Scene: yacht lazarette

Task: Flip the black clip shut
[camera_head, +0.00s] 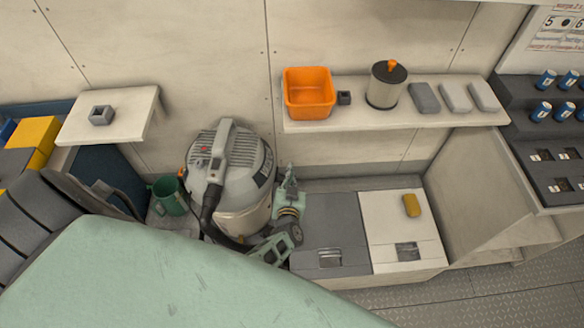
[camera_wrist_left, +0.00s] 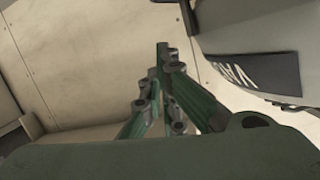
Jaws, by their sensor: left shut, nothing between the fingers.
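The grey canister vacuum (camera_head: 230,175) with a black hose stands on the floor by the back wall. I cannot make out a black clip for certain; a dark part (camera_wrist_left: 288,103) shows low on the vacuum's edge in the left wrist view. My left gripper (camera_head: 289,178) is just right of the vacuum, pointing up, beside its drum. In the left wrist view its green fingers (camera_wrist_left: 160,62) are together and empty, left of the vacuum's body (camera_wrist_left: 250,72) and apart from it in the picture. My right gripper is not in view.
Behind, a shelf (camera_head: 430,118) holds an orange bin (camera_head: 309,92), a canister (camera_head: 385,88) and several grey blocks. A green bucket (camera_head: 170,196) stands left of the vacuum.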

